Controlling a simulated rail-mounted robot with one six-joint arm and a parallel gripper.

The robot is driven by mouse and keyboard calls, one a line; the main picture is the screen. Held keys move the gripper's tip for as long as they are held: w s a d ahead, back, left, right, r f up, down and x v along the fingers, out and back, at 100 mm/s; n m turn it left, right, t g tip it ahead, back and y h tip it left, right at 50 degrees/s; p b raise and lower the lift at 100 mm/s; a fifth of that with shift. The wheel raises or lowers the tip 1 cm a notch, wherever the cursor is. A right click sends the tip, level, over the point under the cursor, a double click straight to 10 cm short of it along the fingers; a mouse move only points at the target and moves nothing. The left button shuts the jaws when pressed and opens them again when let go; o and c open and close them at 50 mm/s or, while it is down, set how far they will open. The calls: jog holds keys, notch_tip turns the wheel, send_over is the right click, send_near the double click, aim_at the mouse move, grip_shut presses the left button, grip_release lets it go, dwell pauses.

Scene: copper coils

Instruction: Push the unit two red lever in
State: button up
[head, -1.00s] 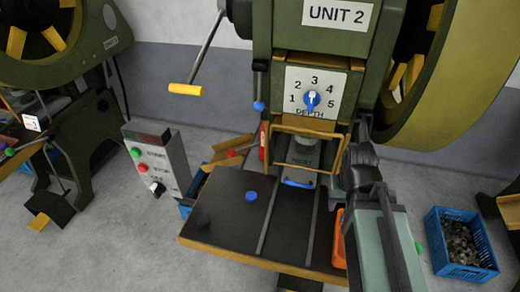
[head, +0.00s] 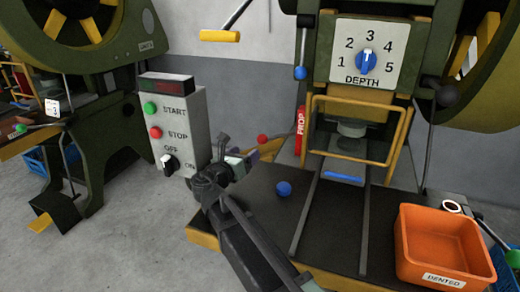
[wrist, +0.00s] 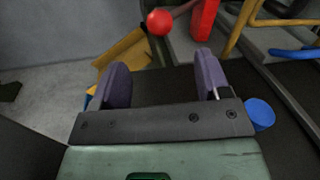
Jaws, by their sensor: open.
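The red lever shows as a red ball knob (head: 262,139) on a thin rod, left of the press's red PROP bar (head: 300,134). In the wrist view the red knob (wrist: 160,21) is ahead of the fingers, near the top, with its rod running up to the right. My gripper (head: 243,158) is just left of and slightly below the knob in the head view, over the table's left back corner. In the wrist view my gripper (wrist: 162,68) has two purple fingers spread apart with nothing between them. The knob appears apart from the fingers.
A blue knob (head: 284,188) stands close right of my gripper on the dark table (head: 335,215). A control box (head: 174,122) is close on the left. A yellow guard frame (head: 359,131) and an orange DENTED bin (head: 443,245) are to the right.

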aim_at(260, 142)
jog(key=x, duration=1)
jog(key=shift+w+d, duration=0.2)
jog(key=shift+w, duration=0.1)
